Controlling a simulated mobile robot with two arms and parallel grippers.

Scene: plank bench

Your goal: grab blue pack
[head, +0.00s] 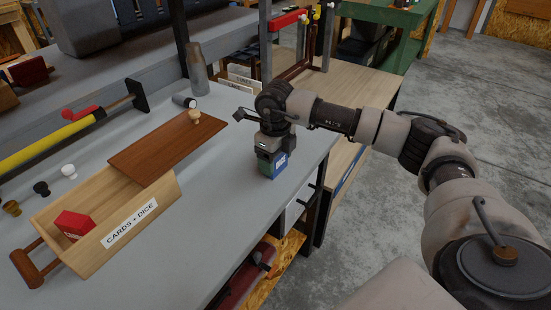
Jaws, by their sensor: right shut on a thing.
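The blue pack (279,167) is a small box with a blue face and a green side, at the right edge of the grey bench top. My right gripper (273,151) points down from above and is shut on the pack's upper part, which its fingers hide. I cannot tell whether the pack touches the bench. My left gripper is not in view.
An open wooden box labelled "CARDS + DICE" (130,226) holds a red pack (74,224). Its brown lid (160,148) with a round knob lies across the box's far end.

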